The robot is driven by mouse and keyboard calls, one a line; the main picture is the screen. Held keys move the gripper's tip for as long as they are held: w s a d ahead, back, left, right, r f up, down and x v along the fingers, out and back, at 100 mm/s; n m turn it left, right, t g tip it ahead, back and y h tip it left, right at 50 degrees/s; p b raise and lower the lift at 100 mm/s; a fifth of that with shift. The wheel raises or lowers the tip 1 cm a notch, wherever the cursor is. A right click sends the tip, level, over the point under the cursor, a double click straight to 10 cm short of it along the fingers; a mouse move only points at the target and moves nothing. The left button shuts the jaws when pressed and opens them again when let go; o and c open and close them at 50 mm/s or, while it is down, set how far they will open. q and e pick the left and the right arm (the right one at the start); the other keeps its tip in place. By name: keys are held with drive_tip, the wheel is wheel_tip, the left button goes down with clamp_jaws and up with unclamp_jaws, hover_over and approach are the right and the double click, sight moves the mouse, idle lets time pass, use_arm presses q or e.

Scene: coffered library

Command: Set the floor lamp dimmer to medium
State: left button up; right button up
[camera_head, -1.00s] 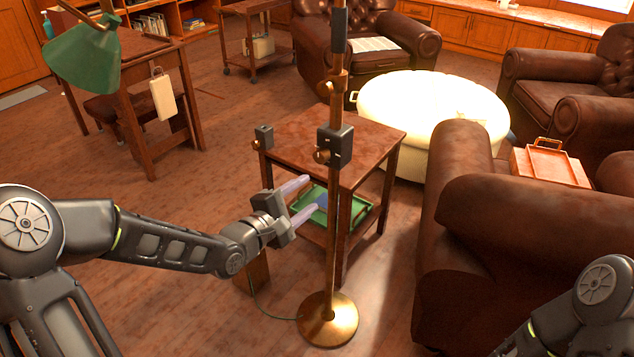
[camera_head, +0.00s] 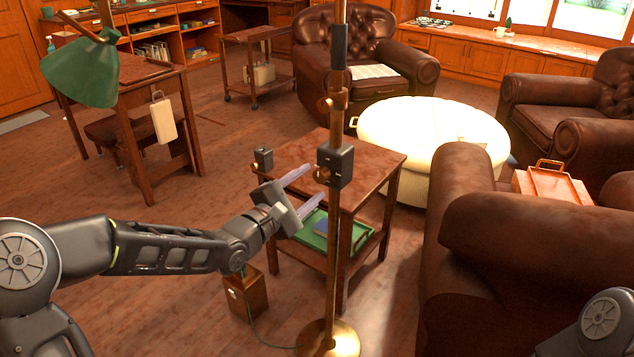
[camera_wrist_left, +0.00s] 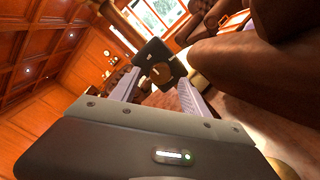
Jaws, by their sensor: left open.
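The floor lamp's brass pole (camera_head: 334,255) stands upright in the middle of the head view, on a round brass base (camera_head: 332,340). A black dimmer box (camera_head: 338,166) is clamped on the pole, with a brass knob (camera_head: 320,174) on its left side. My left gripper (camera_head: 312,183) is open and empty just left of the pole, its fingertips close to the knob. In the left wrist view the black box (camera_wrist_left: 153,54) and brass knob (camera_wrist_left: 161,73) appear beyond and between the spread fingers; contact cannot be told. My right gripper is out of view.
A wooden side table (camera_head: 375,162) with a green tray (camera_head: 318,240) on its lower shelf stands behind the pole. A small black box (camera_head: 263,158) is at its left corner. A leather armchair (camera_head: 540,240) is at right.

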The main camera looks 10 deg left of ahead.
sight(318, 178)
use_arm(q)
drive_tip(key=shift+x, duration=1.8)
drive_tip(key=shift+c, duration=0.2)
clamp_jaws()
